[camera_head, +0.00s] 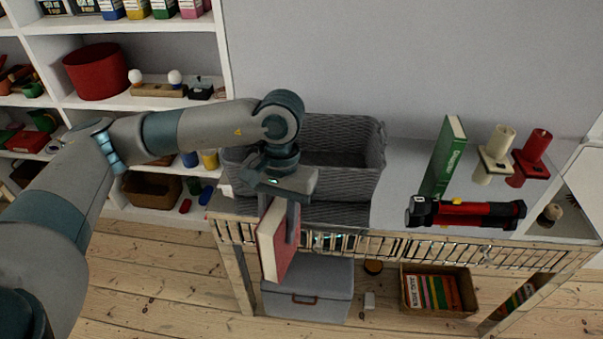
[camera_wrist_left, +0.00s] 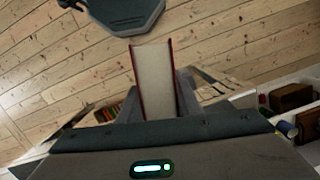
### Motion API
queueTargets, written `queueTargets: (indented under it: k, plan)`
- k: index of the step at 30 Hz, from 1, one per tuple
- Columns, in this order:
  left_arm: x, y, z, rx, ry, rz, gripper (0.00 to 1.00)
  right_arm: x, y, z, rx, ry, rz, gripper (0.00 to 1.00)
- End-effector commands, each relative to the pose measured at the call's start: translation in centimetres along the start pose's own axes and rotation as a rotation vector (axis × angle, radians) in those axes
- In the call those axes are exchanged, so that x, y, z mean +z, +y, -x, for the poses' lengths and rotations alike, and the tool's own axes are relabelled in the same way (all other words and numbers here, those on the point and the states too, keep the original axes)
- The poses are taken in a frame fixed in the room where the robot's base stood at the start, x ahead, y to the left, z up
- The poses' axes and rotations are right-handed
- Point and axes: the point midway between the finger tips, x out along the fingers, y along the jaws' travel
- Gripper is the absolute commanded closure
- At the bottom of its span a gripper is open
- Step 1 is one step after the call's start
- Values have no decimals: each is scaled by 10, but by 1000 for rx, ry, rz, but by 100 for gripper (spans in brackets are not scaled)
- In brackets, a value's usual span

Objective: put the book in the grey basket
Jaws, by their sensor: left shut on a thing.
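A book with a red cover and pale pages (camera_head: 270,243) hangs upright from my left gripper (camera_head: 292,217), just in front of the table's front edge. My left gripper is shut on it; in the left wrist view the book (camera_wrist_left: 153,78) stands between the two fingers. The grey woven basket (camera_head: 340,183) stands on the table behind the gripper. My left arm and gripper hide part of its left side. My right gripper is in neither view.
On the table right of the basket are an upright green book (camera_head: 443,160), a red and black flashlight (camera_head: 468,214), a cream candle (camera_head: 497,146) and a red candle (camera_head: 532,150). A grey box (camera_head: 308,290) sits below. A white shelf stands at left.

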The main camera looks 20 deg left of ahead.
Motion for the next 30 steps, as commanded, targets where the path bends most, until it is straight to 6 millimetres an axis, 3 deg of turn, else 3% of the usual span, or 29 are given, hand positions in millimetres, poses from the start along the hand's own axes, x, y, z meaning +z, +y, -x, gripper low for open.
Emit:
queueTargets:
  k: [8,14,20,30]
  plan:
    - [-1,0,2,3,3,18,100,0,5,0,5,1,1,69]
    - [-7,1,6,20,10,145,100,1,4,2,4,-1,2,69]
    - [-19,3,17,58,21,425,100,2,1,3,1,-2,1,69]
    - [-45,6,40,147,27,1050,100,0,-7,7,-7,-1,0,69]
